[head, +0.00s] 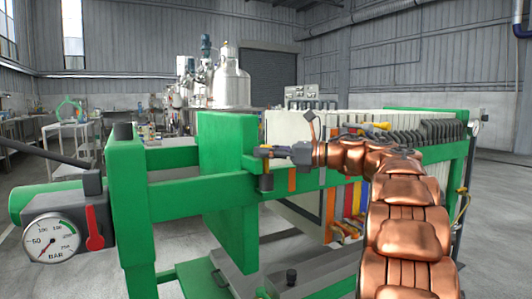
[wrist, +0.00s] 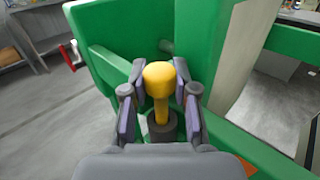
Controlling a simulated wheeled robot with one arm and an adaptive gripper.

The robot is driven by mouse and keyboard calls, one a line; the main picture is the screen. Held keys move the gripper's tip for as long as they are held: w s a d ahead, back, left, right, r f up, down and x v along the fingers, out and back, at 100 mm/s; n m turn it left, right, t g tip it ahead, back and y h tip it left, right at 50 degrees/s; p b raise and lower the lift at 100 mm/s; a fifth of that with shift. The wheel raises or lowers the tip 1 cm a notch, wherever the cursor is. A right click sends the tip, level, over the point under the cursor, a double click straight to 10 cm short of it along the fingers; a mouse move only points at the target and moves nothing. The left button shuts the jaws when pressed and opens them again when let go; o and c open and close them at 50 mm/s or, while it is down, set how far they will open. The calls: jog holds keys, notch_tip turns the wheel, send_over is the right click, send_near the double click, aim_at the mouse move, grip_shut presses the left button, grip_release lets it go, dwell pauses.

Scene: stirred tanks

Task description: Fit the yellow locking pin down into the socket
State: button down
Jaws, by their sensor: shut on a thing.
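The yellow locking pin (wrist: 160,84) has a rounded head and a thinner shank and shows in the middle of the wrist view. My gripper (wrist: 161,76) is shut on it, with one finger on each side of the head. The shank points down to a dark round socket (wrist: 160,128), and its lower end meets the socket's opening there. How deep it sits I cannot tell. In the head view my gripper (head: 262,152) is at the green rail, beside the upright green plate, and hides most of the pin.
A green press frame (head: 130,215) with an upright green plate (head: 226,150) stands close to my gripper. A pressure gauge (head: 51,238) is at the left, and pale filter plates (head: 290,128) are behind my arm. Steel tanks (head: 231,80) stand far back. Floor is open at the right.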

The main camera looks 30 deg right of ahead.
jog(key=shift+f+b, duration=0.35)
jog(key=c, duration=0.8)
grip_release()
jog(key=v, duration=1.2)
jog(key=shift+r, duration=0.15)
